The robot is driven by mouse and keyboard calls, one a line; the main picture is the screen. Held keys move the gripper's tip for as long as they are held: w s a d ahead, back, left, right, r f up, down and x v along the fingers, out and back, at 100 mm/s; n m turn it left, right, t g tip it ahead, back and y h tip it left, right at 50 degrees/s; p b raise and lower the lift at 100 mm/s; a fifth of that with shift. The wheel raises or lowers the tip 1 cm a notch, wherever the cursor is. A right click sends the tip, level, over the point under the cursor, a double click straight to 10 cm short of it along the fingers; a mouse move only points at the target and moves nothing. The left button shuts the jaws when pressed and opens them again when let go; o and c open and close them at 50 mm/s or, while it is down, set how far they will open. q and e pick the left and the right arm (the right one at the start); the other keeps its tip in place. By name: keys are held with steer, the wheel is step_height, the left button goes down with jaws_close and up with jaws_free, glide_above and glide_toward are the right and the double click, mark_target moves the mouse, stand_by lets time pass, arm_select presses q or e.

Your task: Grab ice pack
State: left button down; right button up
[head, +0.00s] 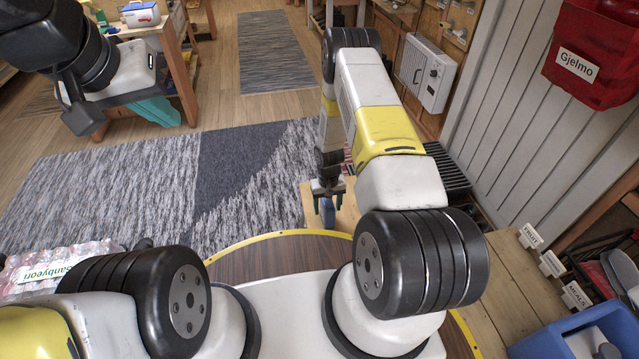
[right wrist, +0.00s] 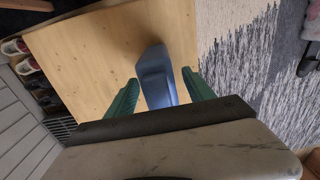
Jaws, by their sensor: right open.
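The blue ice pack (right wrist: 155,77) stands on a light wooden surface (right wrist: 100,50) in the right wrist view, between the two green fingers of my right gripper (right wrist: 160,97). The fingers are spread, with a gap on each side of the pack. In the head view my right gripper (head: 328,187) points down over the ice pack (head: 327,214), which is partly hidden by it. My left gripper (head: 84,117) is at the upper left in the head view, far from the pack; its fingers are not clear.
A wooden table (head: 185,75) with a white and blue box (head: 140,14) stands at the upper left. A white heater (head: 425,73) and a red wall bin (head: 595,50) are on the right. A blue crate (head: 575,335) is at the lower right. Grey rugs (head: 110,190) cover open floor.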

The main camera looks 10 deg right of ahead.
jaws_close()
steer(key=shift+r, duration=0.1)
stand_by(0.3)
